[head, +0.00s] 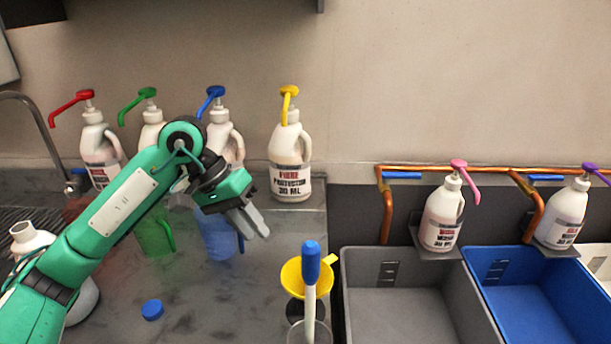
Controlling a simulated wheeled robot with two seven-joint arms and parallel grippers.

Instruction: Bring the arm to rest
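My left arm comes in from the lower left and reaches up over the grey counter (220,310). My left gripper (256,225) points down and to the right, in front of the blue jug (213,236). Its fingers look close together, with no object seen between them; whether they are fully shut is unclear. My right gripper is not in the head view.
Pump bottles with red (97,145), green (151,132), blue (222,140) and yellow (290,160) pumps stand along the wall. A yellow funnel (296,282), blue cap (152,309) and open white bottle (30,240) are nearer. Grey (400,266) and blue (510,262) bins are right.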

